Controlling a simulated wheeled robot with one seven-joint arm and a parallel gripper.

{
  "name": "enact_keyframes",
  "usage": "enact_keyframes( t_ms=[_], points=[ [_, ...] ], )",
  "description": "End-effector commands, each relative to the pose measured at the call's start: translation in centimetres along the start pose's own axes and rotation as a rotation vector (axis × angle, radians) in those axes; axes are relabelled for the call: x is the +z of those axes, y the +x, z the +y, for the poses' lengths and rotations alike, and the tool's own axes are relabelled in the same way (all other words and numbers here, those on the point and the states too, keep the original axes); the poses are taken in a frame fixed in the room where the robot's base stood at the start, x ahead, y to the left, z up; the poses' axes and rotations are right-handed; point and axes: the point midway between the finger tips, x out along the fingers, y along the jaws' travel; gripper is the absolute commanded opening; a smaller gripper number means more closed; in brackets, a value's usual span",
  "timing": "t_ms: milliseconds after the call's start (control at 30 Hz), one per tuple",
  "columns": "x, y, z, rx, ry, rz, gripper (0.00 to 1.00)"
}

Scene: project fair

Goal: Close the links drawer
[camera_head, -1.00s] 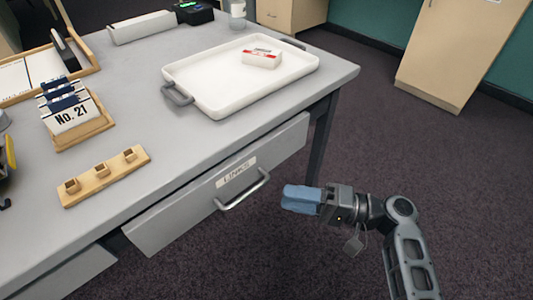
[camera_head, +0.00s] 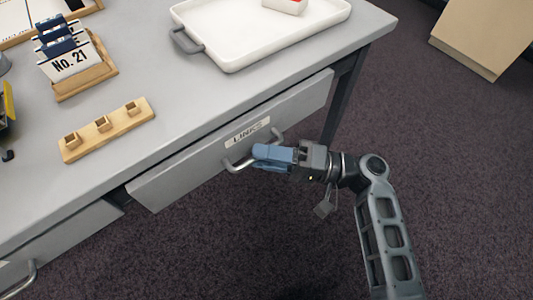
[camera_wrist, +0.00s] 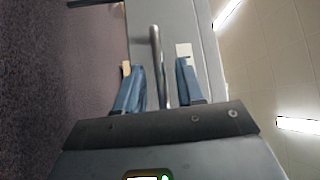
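The links drawer (camera_head: 185,178) is a grey front under the desk top. Its front stands out from the desk, with a dark gap at its left end. It carries a white label (camera_head: 247,132), partly covered by my gripper, and a metal bar handle (camera_head: 236,166). My gripper (camera_head: 262,157) has blue fingers and is at the handle. In the wrist view my gripper (camera_wrist: 155,66) is open, with the handle bar (camera_wrist: 156,45) running between the two fingers. The bar looks apart from both fingers. The drawer's inside is hidden.
A white tray (camera_head: 228,58) sits on the grey desk top (camera_head: 190,95). A wooden strip with small blocks (camera_head: 85,142) and a No. 21 card holder (camera_head: 100,80) stand left. Another drawer (camera_head: 65,240) is lower left.

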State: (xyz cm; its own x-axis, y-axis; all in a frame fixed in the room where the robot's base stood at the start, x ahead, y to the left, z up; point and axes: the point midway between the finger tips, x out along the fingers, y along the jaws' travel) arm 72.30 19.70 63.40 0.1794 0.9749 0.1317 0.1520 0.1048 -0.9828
Motion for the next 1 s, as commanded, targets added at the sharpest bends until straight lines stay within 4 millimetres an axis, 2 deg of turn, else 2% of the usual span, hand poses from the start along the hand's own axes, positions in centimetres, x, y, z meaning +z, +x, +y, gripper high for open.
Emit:
enact_keyframes(
  t_ms=[233, 633, 1000],
  points=[
    [-0.02, 0.07, -0.01, 0.0, 0.0, 0.001, 0.37],
    [-0.02, 0.04, 0.0, 0.0, 0.0, 0.001, 0.0],
    [-0.01, 0.03, 0.03, 0.001, 0.001, 0.001, 0.0]
  ],
)
